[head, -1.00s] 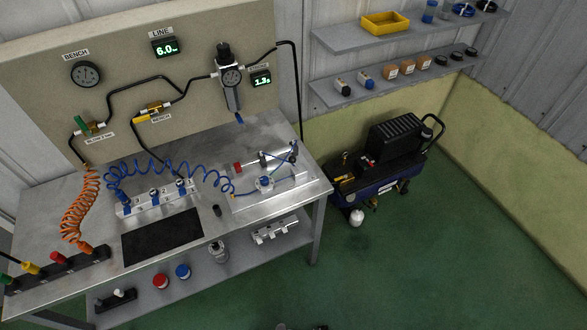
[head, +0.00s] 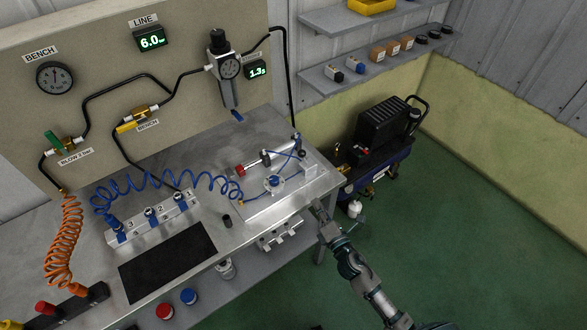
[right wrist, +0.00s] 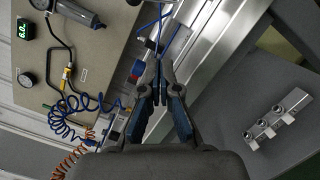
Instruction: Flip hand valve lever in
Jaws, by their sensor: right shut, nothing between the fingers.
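A small valve with a blue top (head: 273,182) sits on the pale fixture plate (head: 250,212) at the bench's right end; I cannot make out its lever's position. A cylinder with a red end (head: 241,170) lies behind it, with blue tubing. On the back panel are a yellow-lever valve (head: 131,127) marked BENCH and a green-lever valve (head: 54,143). My right gripper (head: 317,210) is shut and empty at the bench's right front edge, to the right of the blue-topped valve and apart from it. In the right wrist view its fingers (right wrist: 158,72) point toward the fixture. My left gripper is out of view.
A blue coiled hose (head: 165,183) runs from the white manifold (head: 152,218) to the fixture. A black mat (head: 168,262) lies at the front. The lower shelf holds a metal block (head: 280,233). A compressor (head: 385,130) stands right of the bench; the green floor is open.

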